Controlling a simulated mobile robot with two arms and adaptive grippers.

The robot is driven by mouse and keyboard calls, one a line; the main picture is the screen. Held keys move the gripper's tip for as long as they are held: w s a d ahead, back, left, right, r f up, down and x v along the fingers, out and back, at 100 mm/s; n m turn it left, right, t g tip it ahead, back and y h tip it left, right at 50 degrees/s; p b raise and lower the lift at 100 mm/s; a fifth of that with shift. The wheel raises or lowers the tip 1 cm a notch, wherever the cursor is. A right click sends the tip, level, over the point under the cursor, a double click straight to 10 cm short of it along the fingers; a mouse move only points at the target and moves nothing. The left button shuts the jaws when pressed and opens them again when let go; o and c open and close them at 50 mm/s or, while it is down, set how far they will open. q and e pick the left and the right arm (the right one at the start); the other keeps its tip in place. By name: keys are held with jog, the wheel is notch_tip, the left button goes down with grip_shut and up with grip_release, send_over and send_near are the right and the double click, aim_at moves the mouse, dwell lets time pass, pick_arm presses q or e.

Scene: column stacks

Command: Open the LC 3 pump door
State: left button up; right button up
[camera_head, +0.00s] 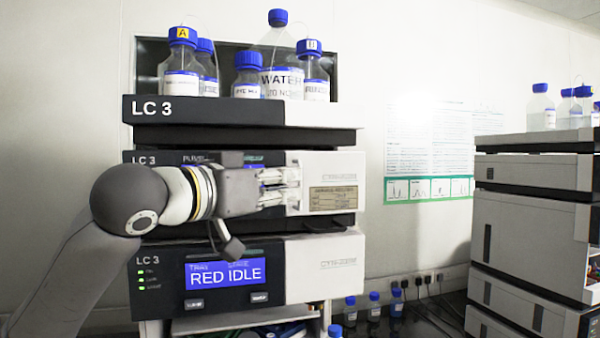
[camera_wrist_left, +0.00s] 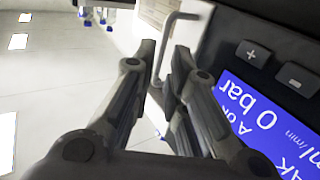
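The LC 3 pump (camera_head: 140,158) is the middle unit of the stack in the head view. Its white door (camera_head: 335,170) looks shut, with a tan label on it. My left gripper (camera_head: 298,188) is in front of the pump, its fingers pointing right at the door's left part. The pump's blue display (camera_wrist_left: 262,115) shows there too. My right gripper is in neither view.
Bottles (camera_head: 285,65) stand in the tray (camera_head: 215,112) on top of the stack. The lower unit (camera_head: 325,265) has a blue "RED IDLE" screen just below my left arm. Another stack (camera_head: 530,220) stands at the right, with open space between the stacks.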

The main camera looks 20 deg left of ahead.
aim_at(299, 183)
pick_arm(q)
jog(key=shift+p+x, duration=0.65)
jog(key=shift+x, duration=1.55)
jog(key=shift+c, duration=0.3)
grip_shut()
